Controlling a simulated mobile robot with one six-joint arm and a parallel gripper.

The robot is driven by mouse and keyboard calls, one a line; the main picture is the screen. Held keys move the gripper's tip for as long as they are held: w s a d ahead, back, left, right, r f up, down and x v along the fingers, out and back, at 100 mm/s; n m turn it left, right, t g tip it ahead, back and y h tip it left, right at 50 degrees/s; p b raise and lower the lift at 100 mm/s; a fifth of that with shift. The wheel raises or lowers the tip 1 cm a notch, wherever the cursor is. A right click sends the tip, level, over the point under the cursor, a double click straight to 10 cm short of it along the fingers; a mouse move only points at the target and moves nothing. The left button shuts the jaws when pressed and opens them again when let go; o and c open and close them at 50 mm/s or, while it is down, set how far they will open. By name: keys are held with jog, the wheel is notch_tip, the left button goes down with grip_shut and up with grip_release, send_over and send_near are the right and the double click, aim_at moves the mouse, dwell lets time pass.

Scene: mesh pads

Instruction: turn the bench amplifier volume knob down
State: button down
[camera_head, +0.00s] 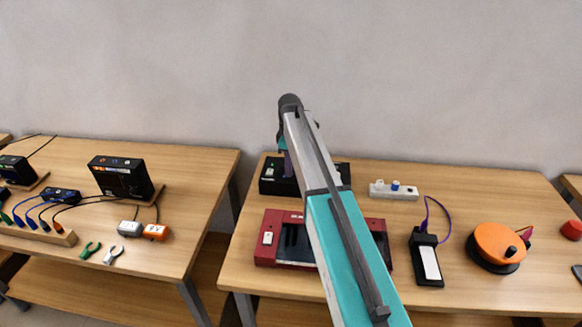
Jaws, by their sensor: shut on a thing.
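A black box-shaped unit (270,188), which looks like the bench amplifier, stands at the back left of the right-hand table (450,190). A pale switch plate shows on its left part. My gripper (288,167) points down at the top of this unit, and my arm crosses in front of it. Only a small part of the gripper shows beside the arm. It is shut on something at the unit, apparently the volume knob. The knob itself and the fingertips' contact are hidden, so the knob's setting cannot be seen.
A red unit (267,251) lies in front, partly behind my arm. To the right are a white strip with knobs (394,192), a black device with a purple cable (427,262) and an orange reel (499,243). A second table with electronics (205,180) stands left across a gap.

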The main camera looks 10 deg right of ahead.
jog(key=n, duration=0.6)
jog(key=shift+s+a+f+n, duration=0.1)
jog(key=shift+n, duration=0.2)
dwell(0.4)
jog(key=c, duration=1.5)
grip_release()
jog(key=shift+c, duration=0.2)
jog(key=shift+r, duration=0.6)
notch_tip(320, 180, up, 13)
jog(key=b, duration=0.2)
jog(key=shift+f+b, duration=0.15)
jog(key=shift+b, duration=0.25)
